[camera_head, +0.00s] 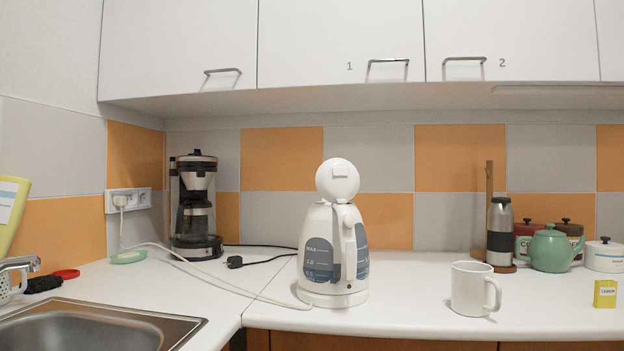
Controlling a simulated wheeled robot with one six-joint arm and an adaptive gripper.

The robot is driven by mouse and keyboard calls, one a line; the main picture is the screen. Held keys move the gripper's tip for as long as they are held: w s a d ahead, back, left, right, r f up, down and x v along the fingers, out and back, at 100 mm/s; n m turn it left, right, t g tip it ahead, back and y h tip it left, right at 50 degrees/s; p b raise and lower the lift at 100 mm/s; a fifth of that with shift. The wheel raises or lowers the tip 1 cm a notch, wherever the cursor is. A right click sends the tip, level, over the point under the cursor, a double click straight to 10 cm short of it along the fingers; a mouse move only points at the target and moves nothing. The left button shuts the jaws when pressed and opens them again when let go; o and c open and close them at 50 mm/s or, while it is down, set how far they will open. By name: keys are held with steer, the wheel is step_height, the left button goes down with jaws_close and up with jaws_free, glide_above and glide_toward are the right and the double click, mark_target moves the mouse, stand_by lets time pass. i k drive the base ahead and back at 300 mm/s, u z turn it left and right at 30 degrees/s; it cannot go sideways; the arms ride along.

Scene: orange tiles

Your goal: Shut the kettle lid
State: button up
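A white electric kettle (318,256) stands upright on its base on the counter, near the middle of the head view. Its round white lid (338,178) is raised, standing up above the body. The kettle's handle (349,232) faces toward me, and blue-grey level windows show on both sides of it. A white cord runs from the base to the left. My gripper is not in this view.
A white mug (474,289) stands to the kettle's right, with a small yellow box (605,294) farther right. A coffee maker (195,207) stands back left. A sink (90,328) is front left. A green teapot (551,250) and a flask (500,232) stand back right. Cabinets (340,45) hang above.

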mark_target(337, 178)
steer(key=u, duration=3.2)
steer(key=k, duration=1.7)
steer(key=z, duration=1.8)
steer(key=i, duration=0.5)
steer(key=z, duration=0.05)
